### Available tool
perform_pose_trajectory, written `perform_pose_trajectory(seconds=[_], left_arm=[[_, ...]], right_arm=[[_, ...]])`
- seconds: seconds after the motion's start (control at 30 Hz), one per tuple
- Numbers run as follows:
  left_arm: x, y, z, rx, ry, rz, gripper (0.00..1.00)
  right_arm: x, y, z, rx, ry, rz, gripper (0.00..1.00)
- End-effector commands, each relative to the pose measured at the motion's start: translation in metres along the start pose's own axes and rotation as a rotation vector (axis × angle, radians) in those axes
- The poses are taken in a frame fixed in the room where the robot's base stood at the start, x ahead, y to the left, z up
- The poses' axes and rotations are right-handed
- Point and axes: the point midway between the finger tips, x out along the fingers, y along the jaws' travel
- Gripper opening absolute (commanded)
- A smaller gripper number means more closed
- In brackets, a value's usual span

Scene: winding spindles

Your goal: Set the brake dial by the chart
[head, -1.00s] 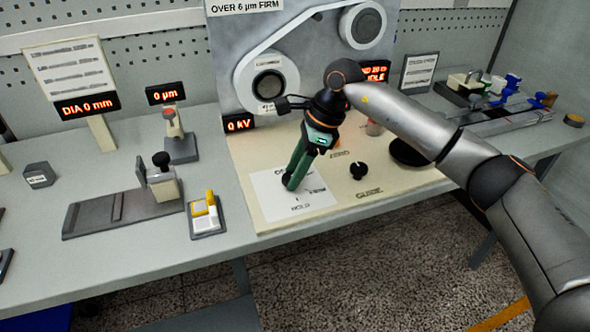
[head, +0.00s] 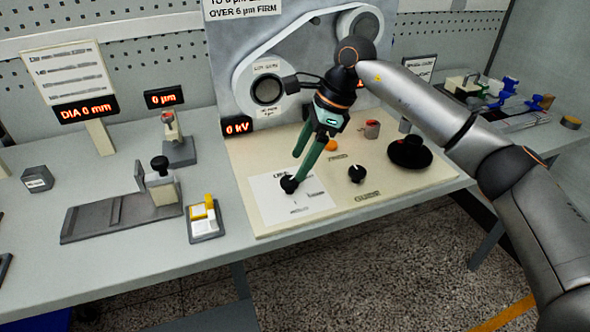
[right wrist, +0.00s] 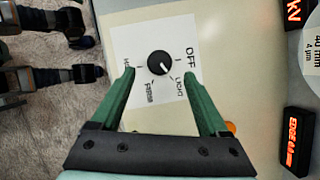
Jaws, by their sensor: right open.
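The brake dial is a black round knob (head: 289,184) on a white label card (head: 312,206) at the panel's front left. In the right wrist view the knob (right wrist: 159,63) has a white mark on its lower right, seemingly towards LIGHT. OFF, LIGHT and FIRM are legible there; the fourth word is partly hidden. My right gripper (head: 299,165) is open and empty above the dial; in the right wrist view its green fingers stand either side of the knob, apart from it. The chart sign (head: 243,9) is cut off at the top; "OVER 6 µm FIRM" is readable. My left gripper is not in view.
A 0 kV readout (head: 237,126) stands behind. A yellow-and-white block (head: 203,217) lies left of the panel.

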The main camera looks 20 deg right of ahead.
Motion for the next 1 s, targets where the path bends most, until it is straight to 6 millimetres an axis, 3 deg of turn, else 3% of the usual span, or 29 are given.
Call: perform_pose_trajectory(seconds=[0.03, 0.2, 0.4, 1.0], left_arm=[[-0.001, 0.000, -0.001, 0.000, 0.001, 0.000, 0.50], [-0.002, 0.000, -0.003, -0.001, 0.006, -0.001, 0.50], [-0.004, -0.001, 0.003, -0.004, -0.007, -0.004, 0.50], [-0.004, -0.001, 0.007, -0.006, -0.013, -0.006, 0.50]], right_arm=[[-0.014, -0.001, 0.000, 0.001, -0.001, -0.004, 0.78], [-0.049, 0.000, 0.000, 0.000, -0.001, -0.002, 0.78], [-0.073, 0.000, 0.000, -0.001, 0.000, -0.001, 0.78], [-0.077, 0.000, 0.000, 0.000, 0.000, 0.001, 0.78]])
